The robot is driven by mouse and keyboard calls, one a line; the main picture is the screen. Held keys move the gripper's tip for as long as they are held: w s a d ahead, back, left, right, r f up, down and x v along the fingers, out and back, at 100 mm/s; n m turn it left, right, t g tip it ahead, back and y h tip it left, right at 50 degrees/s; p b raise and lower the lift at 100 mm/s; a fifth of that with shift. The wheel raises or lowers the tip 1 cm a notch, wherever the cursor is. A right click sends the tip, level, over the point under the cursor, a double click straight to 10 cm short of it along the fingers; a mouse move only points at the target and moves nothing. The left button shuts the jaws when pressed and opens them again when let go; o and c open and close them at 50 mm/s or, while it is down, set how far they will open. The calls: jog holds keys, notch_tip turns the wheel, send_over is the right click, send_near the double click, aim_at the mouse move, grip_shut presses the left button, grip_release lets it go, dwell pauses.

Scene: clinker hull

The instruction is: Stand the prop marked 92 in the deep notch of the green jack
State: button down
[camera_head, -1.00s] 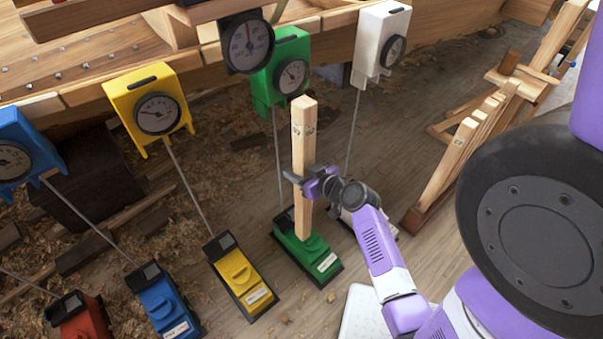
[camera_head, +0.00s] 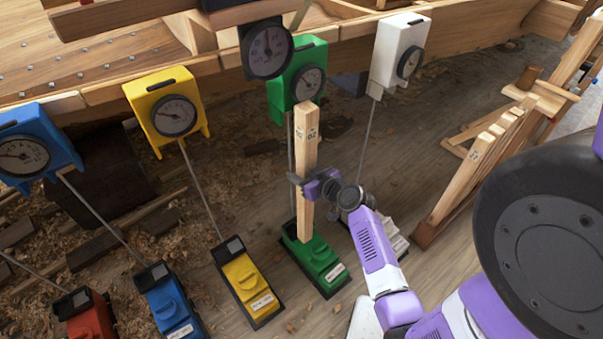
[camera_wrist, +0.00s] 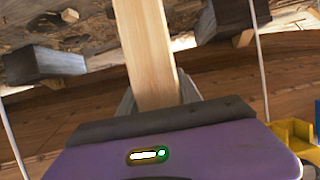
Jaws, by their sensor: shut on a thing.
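My gripper (camera_head: 312,187) is shut on a tall, pale wooden prop (camera_head: 306,150), about midway up it. The prop stands close to upright; small dark marks show near its top but are too small to read surely. Its lower end is at the green jack (camera_head: 325,262) on the floor, over or on its top; I cannot tell whether it sits in a notch. In the wrist view the prop (camera_wrist: 146,50) rises between the fingers. A green dial box (camera_head: 286,97) hangs on the hull above, behind the prop's top.
Yellow (camera_head: 247,284), blue (camera_head: 170,308) and red (camera_head: 85,318) jacks stand to the left, with thin rods rising to dial boxes. A white jack (camera_head: 391,239) is close on the right. A rack of props (camera_head: 462,180) stands further right.

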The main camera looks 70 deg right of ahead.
jog(key=f+b+x, duration=0.1)
jog(key=b+x, duration=0.4)
jog(key=x, duration=0.4)
dwell(1.4)
jog(key=shift+f+b, duration=0.45)
jog(key=shift+b, duration=0.05)
dwell(0.7)
jog(key=shift+w, duration=0.1)
dwell(0.7)
